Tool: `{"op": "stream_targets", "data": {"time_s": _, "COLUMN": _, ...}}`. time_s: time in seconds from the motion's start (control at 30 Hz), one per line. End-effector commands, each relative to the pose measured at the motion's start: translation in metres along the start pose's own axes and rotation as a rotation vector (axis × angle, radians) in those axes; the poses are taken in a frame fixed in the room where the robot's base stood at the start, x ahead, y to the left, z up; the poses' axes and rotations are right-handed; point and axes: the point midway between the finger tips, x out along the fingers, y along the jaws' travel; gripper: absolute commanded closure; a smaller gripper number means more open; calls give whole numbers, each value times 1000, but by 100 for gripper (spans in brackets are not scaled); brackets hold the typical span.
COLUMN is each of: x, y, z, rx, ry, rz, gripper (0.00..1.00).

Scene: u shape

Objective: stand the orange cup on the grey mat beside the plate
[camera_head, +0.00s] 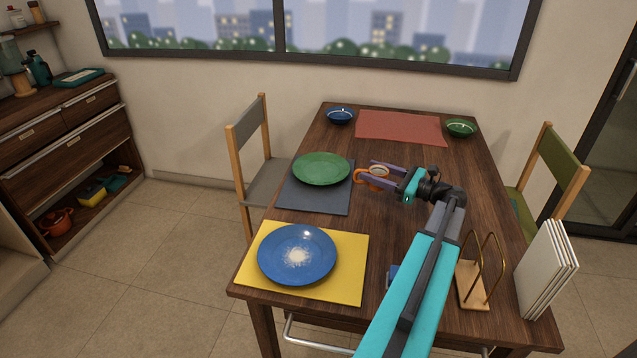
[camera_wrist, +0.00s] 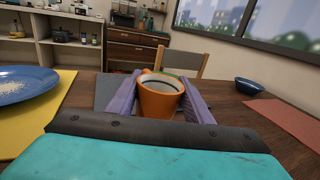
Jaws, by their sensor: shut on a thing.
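The orange cup (camera_wrist: 158,100) is upright between the two purple fingers of my gripper (camera_wrist: 162,108) in the wrist view. My gripper is shut on it; in the head view the gripper (camera_head: 377,173) reaches left over the table and the cup (camera_head: 361,181) shows partly behind the fingers. The grey mat (camera_head: 316,202) lies at the table's left side, with the green plate (camera_head: 321,168) on its far part. The cup appears at the mat's right edge, right of the plate. I cannot tell whether its base touches anything.
A yellow mat (camera_head: 348,262) with a blue plate (camera_head: 297,252) of white grains lies nearer. A red mat (camera_head: 400,127), blue bowl (camera_head: 340,116) and green bowl (camera_head: 461,128) are at the far end. A wooden rack (camera_head: 473,284) and white boards (camera_head: 545,270) stand at the right.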

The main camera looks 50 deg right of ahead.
Motion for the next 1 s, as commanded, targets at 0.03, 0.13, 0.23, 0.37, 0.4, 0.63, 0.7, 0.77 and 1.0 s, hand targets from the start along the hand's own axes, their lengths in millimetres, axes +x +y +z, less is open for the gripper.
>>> {"op": "stream_targets", "data": {"time_s": 0.03, "x": 0, "y": 0, "z": 0, "rx": 0, "ry": -1, "rz": 0, "gripper": 80}}
{"op": "stream_targets", "data": {"time_s": 0.13, "x": 0, "y": 0, "z": 1, "rx": 0, "ry": -1, "rz": 1, "gripper": 80}}
{"op": "stream_targets", "data": {"time_s": 0.23, "x": 1, "y": 0, "z": 1, "rx": 0, "ry": -1, "rz": 1, "gripper": 80}}
{"op": "stream_targets", "data": {"time_s": 0.37, "x": 3, "y": 1, "z": 1, "rx": 0, "ry": -1, "rz": 1, "gripper": 80}}
{"op": "stream_targets", "data": {"time_s": 0.4, "x": 4, "y": 2, "z": 0, "rx": 0, "ry": -1, "rz": 2, "gripper": 80}}
{"op": "stream_targets", "data": {"time_s": 0.63, "x": 30, "y": 17, "z": -1, "rx": 0, "ry": -2, "rz": 3, "gripper": 80}}
{"op": "stream_targets", "data": {"time_s": 0.7, "x": 41, "y": 23, "z": -1, "rx": 1, "ry": -2, "rz": 4, "gripper": 80}}
{"op": "stream_targets", "data": {"time_s": 0.77, "x": 50, "y": 28, "z": -2, "rx": 1, "ry": -2, "rz": 3, "gripper": 80}}
{"op": "stream_targets", "data": {"time_s": 1.0, "x": 88, "y": 47, "z": -6, "rx": 0, "ry": -1, "rz": 4, "gripper": 80}}
